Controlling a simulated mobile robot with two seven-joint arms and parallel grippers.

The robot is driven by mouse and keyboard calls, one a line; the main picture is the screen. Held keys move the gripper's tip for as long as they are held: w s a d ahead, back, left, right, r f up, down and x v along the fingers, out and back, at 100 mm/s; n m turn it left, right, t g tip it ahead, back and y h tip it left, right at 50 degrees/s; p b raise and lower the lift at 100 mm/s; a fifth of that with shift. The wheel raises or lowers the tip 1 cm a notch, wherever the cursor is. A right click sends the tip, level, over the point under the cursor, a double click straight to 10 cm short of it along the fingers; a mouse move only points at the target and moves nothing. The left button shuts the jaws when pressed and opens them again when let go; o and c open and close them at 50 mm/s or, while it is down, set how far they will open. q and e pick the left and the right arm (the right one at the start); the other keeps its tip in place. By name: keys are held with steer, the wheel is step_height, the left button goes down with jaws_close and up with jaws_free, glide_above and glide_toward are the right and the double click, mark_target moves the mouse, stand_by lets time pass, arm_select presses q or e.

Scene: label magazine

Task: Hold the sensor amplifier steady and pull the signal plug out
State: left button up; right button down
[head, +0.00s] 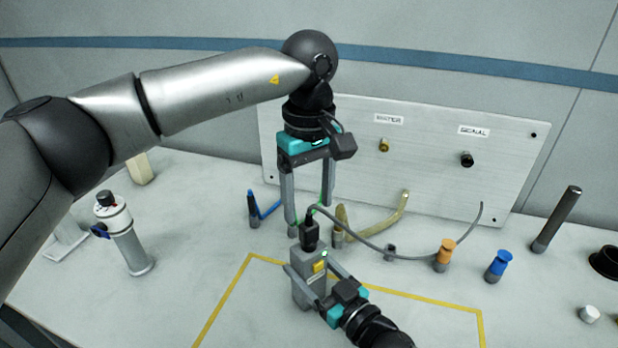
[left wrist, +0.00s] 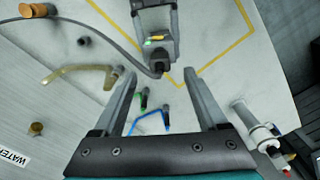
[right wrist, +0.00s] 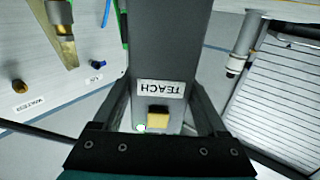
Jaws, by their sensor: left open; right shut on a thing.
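The sensor amplifier (head: 306,291) is an upright grey box on the table. My right gripper (head: 308,262) is shut on its sides. In the right wrist view the box (right wrist: 168,45) fills the space between the fingers, with a TEACH label, a yellow button and a green light. The black signal plug (head: 310,236) is upright in the box's top, with a grey cable (head: 376,246) leading off to the right. My left gripper (head: 309,217) is open, pointing down above the plug. In the left wrist view the plug (left wrist: 160,66) is just beyond and between the fingertips, not gripped.
A metal panel (head: 440,180) behind carries WATER and SIGNAL fittings. Blue (head: 264,209) and beige (head: 385,222) hose pieces are behind the amplifier. Orange (head: 445,255) and blue (head: 498,266) plugs stand to the right. A white cylinder device (head: 125,235) stands left. Yellow tape (head: 425,297) marks the table.

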mark_target(309, 223)
arm_select(q)
step_height(309, 223, down, 7)
steer(key=shift+f, duration=0.2)
stand_by(0.3)
jaws_close()
stand_by(0.4)
steer(key=shift+r, duration=0.15)
steer(key=shift+r, duration=2.3)
arm_select(e)
jaws_free()
